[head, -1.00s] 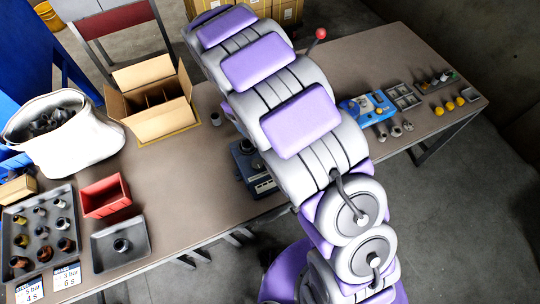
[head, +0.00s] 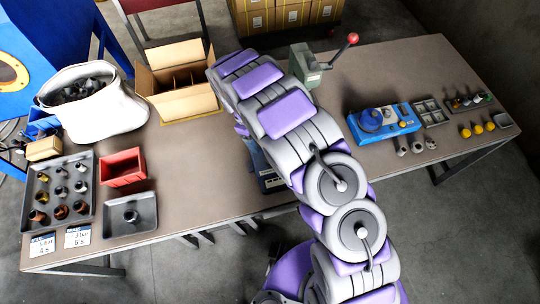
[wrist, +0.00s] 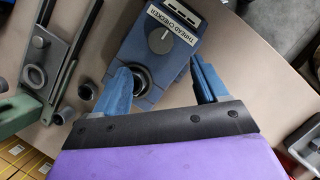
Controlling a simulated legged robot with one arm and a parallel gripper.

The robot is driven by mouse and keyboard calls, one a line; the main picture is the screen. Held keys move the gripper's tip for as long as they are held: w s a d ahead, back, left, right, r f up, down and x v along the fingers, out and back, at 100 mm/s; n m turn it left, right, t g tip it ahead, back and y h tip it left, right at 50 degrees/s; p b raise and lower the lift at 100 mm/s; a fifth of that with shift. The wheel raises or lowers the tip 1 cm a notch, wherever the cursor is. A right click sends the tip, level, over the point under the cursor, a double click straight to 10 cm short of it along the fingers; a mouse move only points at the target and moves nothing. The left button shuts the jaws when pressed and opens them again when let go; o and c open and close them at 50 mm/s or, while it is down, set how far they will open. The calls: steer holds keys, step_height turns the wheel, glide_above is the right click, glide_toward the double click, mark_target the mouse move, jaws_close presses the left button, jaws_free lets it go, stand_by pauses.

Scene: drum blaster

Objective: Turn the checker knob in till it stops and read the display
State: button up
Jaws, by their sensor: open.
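The thread checker is a blue box labelled "THREAD CHECKER" in the wrist view (wrist: 145,58). A round grey knob (wrist: 162,40) with a pointer line sits on its face beside the label. A dark round port (wrist: 140,80) is at the end nearer my gripper. Small display windows (wrist: 184,4) are cut by the top edge; no reading is legible. My gripper (wrist: 163,75) is open and empty, its blue fingers apart, the left one overlapping the port's edge in the picture. Contact cannot be told. In the head view my arm hides the gripper and most of the checker (head: 268,178).
A green press (head: 305,66) with a red-tipped lever stands behind my arm. Left are a cardboard box (head: 178,105), a white sack (head: 110,115), a red bin (head: 123,167) and trays of fittings (head: 85,190). A blue device (head: 385,122) stands right. Small ring parts (wrist: 88,91) lie near the checker.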

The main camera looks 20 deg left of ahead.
steer(key=x, duration=1)
steer(key=shift+d+f, duration=0.1)
steer(key=shift+f, duration=0.15)
steer(key=c, duration=1)
steer(key=shift+c, duration=0.2)
